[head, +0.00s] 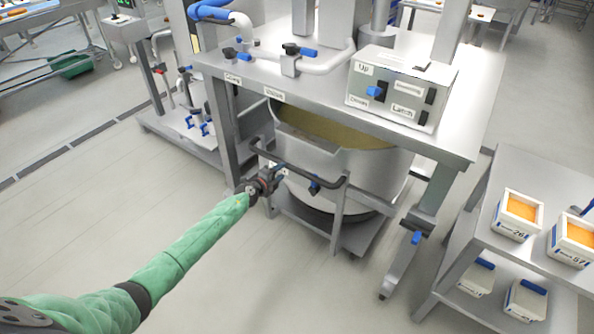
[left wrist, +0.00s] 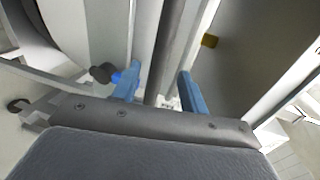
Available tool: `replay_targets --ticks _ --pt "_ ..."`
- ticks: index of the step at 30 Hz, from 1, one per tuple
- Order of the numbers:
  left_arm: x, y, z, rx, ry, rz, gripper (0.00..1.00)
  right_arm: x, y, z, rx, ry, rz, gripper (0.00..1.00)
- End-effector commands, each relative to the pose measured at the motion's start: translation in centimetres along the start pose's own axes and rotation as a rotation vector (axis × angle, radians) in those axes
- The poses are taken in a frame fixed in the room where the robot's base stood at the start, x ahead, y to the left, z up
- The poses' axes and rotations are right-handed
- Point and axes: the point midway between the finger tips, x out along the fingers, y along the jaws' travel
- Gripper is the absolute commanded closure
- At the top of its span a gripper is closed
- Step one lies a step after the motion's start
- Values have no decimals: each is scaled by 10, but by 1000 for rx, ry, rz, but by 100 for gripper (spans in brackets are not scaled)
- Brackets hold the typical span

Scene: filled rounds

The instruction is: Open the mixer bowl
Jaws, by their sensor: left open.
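The mixer bowl (head: 372,172) is a large steel tub under the steel table, with tan material showing inside its rim. A dark handle bar (head: 318,177) runs across its front. My left gripper (head: 280,171) reaches the left part of this bar. In the left wrist view my left gripper (left wrist: 159,84) has two blue fingers standing apart, with a dark grey bar (left wrist: 171,45) running between them. I cannot tell whether either finger touches it. A control box (head: 390,92) with a blue switch and labels reading "Up" and "Latch" stands on the table. My right gripper is out of view.
The steel table (head: 452,140) overhangs the bowl, with pipes and blue-handled valves on top. A steel shelf cart (head: 480,235) at the right carries white containers (head: 518,214) with orange contents. The floor (head: 95,215) at the left is clear.

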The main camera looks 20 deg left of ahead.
Motion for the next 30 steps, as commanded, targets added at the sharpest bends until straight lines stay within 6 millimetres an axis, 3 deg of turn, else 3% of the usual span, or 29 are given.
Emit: replay_targets --ticks 12,26,30 --pt "56 1 0 -1 -2 -2 57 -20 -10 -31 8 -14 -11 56" --pt "66 0 0 0 -1 -1 57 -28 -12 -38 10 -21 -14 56" --pt "66 0 0 0 -1 -1 80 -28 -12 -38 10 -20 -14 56"
